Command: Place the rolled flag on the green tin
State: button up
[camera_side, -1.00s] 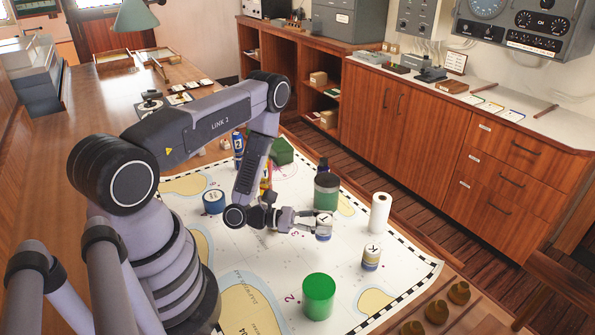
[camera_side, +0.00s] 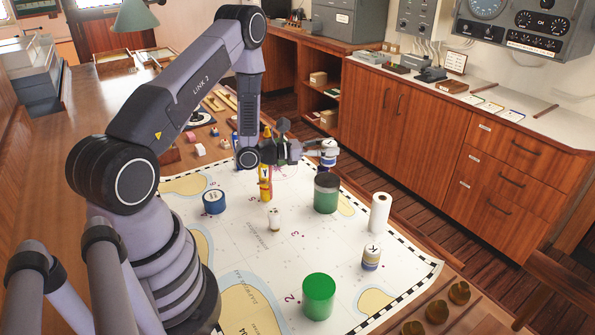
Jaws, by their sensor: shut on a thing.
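My gripper (camera_side: 322,152) is shut on a small rolled flag (camera_side: 328,160), a short upright roll with a white lettered top and a blue band. It is held in the air above and behind a green jar with a dark lid (camera_side: 326,194), apart from it. The bright green tin (camera_side: 319,298) stands upright on the chart at the front, with a bare top. A second, similar lettered roll (camera_side: 371,259) stands on the chart to the right of the tin.
A white paper roll (camera_side: 380,212) stands right of the jar. A blue tape roll (camera_side: 214,202), a yellow bottle (camera_side: 265,186) and a small pale object (camera_side: 274,218) stand left of it. Brass knobs (camera_side: 437,312) line the front right edge. The chart (camera_side: 255,262) has clear room around the tin.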

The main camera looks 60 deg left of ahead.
aim_at(327, 164)
jog(key=shift+f, duration=2.5)
jog(key=shift+f, duration=0.15)
jog(key=o, duration=1)
